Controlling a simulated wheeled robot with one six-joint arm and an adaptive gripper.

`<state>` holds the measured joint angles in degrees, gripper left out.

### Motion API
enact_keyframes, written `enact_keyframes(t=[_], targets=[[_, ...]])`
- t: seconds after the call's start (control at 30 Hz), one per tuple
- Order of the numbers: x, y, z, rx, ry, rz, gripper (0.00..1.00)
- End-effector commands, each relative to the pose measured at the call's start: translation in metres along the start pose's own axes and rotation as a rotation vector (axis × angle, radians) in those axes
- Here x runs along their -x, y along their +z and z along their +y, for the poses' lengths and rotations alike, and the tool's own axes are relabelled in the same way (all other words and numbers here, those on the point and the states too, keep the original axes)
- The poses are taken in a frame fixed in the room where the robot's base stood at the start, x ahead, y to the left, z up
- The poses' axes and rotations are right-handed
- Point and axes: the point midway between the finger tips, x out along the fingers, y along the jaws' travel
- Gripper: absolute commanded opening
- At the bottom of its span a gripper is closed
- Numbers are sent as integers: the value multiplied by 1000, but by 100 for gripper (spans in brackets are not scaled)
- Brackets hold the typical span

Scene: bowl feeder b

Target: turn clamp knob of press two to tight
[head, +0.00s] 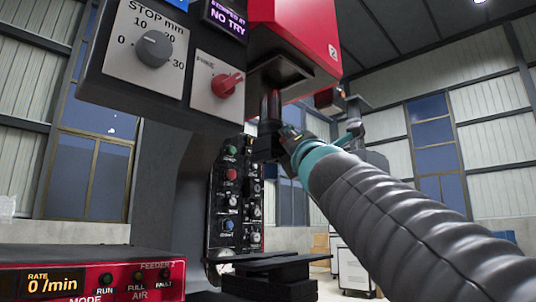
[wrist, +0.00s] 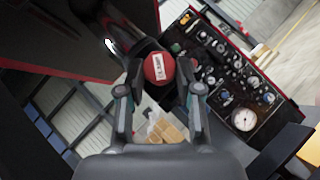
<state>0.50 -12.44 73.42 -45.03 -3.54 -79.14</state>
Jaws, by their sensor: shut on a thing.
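My gripper (wrist: 160,88) is shut on a round red knob (wrist: 158,68) with a white label, too small to read. One finger lies on each side of it. In the head view my gripper (head: 276,145) is at the lower end of a dark shaft (head: 270,106) under the red head of press two (head: 296,32); the held knob is hidden there. On the press's front panel a red pointer knob (head: 227,85) sits on a white plate marked FREE, with my gripper apart from it. I cannot tell how far the held knob is turned.
A grey stop dial (head: 154,48) is left of the FREE plate. A black panel of gauges and buttons (head: 232,205) stands behind; it also shows in the wrist view (wrist: 225,75). A red feeder box (head: 90,275) is at lower left. Dark plates (head: 275,265) lie below my gripper.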

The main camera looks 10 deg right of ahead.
Motion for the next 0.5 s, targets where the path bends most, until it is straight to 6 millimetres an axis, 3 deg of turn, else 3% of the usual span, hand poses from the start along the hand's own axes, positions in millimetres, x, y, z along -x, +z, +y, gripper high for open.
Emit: enact_keyframes(t=[0.5], targets=[[-1, 1, 2, -65, -66, -3, 0]])
